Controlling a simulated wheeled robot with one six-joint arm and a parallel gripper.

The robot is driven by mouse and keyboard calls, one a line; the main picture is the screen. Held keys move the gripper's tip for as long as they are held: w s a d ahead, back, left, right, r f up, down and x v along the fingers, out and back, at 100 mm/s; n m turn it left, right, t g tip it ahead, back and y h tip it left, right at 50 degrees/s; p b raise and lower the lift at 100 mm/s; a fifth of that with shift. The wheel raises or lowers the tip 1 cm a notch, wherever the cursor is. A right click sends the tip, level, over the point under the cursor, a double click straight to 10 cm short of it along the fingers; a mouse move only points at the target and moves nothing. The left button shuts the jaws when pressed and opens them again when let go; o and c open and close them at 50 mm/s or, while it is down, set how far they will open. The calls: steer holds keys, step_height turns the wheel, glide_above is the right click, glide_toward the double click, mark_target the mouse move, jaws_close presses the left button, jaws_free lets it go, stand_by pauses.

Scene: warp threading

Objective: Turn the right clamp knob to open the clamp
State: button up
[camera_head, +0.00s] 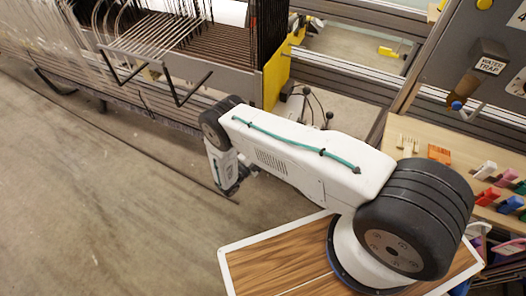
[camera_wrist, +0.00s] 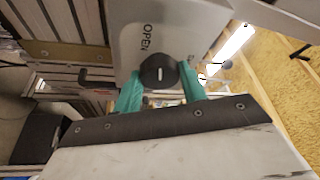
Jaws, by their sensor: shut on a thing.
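In the wrist view, the black round clamp knob (camera_wrist: 158,71) with a white pointer line sits on a pale grey plate (camera_wrist: 128,30). The word OPEN is printed on the plate above the knob. My gripper (camera_wrist: 160,78) has one teal finger on each side of the knob and is shut on it. The white line lies roughly upright in the picture. In the head view I cannot make out the fingers or the knob; my arm stretches across the middle.
In the head view, the loom frame with its many threads (camera_head: 150,35) and a yellow end panel (camera_head: 277,75) stand behind my arm. The floor (camera_head: 100,210) at left is clear.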

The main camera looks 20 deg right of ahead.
steer(key=shift+n, duration=0.3)
steer(key=o, duration=1)
steer(key=shift+c, duration=0.2)
steer(key=v, duration=0.8)
steer(key=shift+d, duration=0.1)
